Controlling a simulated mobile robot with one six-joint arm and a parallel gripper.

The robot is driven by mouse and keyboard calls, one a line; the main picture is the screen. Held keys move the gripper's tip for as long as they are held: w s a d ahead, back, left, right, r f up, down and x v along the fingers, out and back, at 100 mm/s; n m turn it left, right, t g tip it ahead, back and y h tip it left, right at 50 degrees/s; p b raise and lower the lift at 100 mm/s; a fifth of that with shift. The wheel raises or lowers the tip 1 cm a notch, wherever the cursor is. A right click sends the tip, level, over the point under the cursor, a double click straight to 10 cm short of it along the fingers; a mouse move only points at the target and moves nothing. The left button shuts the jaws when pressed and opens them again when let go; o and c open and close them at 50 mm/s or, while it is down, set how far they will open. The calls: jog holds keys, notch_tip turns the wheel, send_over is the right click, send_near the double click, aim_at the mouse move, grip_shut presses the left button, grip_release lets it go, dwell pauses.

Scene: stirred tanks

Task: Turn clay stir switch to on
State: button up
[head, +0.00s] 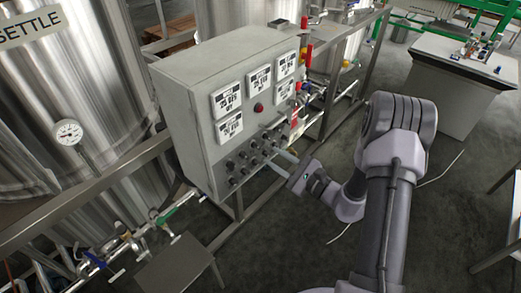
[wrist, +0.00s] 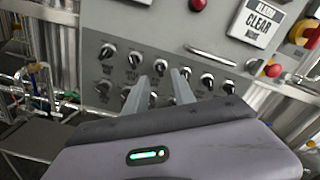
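A grey control panel (head: 237,125) carries rows of black rotary switches (head: 250,153) low on its front. The wrist view shows these switches close up, with a knob (wrist: 160,67) between and just beyond my fingertips. The small labels are too blurred to read, so I cannot tell which is the clay stir switch or how it is set. My gripper (head: 279,160) is in front of the lower right of the switch rows. In the wrist view my gripper (wrist: 161,74) has its two fingers apart with nothing held. I cannot tell whether they touch the panel.
Digital displays (head: 228,99) and a red button (head: 258,107) sit above the switches. Pipes with valves (head: 165,217) run low left. A white-topped bench (head: 465,60) stands back right.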

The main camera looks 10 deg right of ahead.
aim_at(258, 147)
jog(key=x, duration=0.7)
jog(key=shift+s+b, duration=0.1)
jog(key=shift+b, duration=0.2)
jog(key=shift+c, duration=0.4)
grip_shut()
